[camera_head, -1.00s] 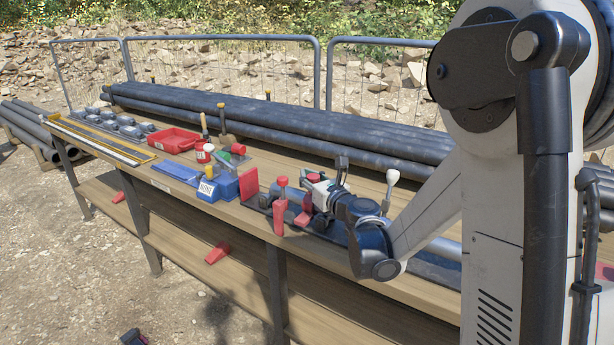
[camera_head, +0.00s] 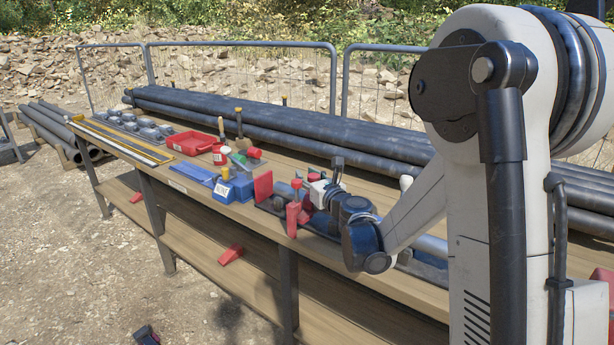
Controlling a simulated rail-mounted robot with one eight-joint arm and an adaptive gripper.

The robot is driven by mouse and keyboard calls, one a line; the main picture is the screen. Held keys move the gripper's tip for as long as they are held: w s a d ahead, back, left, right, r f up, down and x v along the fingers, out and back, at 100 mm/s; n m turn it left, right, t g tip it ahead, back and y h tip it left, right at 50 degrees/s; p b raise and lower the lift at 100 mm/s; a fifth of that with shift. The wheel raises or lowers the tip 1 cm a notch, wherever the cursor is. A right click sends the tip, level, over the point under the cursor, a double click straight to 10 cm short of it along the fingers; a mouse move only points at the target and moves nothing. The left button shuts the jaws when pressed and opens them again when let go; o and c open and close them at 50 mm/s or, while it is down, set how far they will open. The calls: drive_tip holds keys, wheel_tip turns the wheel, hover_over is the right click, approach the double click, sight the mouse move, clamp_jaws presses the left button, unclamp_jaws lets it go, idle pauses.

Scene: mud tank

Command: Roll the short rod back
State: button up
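The short rod seems to be the dark grey pipe lying along the bench (camera_head: 230,255), with a stretch of it (camera_head: 428,245) showing right of my wrist. I cannot tell its ends or its full length. My gripper (camera_head: 318,187) is at the bench top, near a red upright stop (camera_head: 293,217) and a red block (camera_head: 263,186). My wrist and forearm hide most of the gripper and part of the pipe. Whether the fingers are open or touch the pipe cannot be seen.
Long dark pipes (camera_head: 270,118) are stacked behind, before a mesh fence (camera_head: 240,75). Red wedges (camera_head: 231,254) lie on the lower shelf.

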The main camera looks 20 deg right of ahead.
drive_tip(key=shift+o, duration=1)
wheel_tip(320, 180, up, 10)
drive_tip(key=shift+o, duration=0.3)
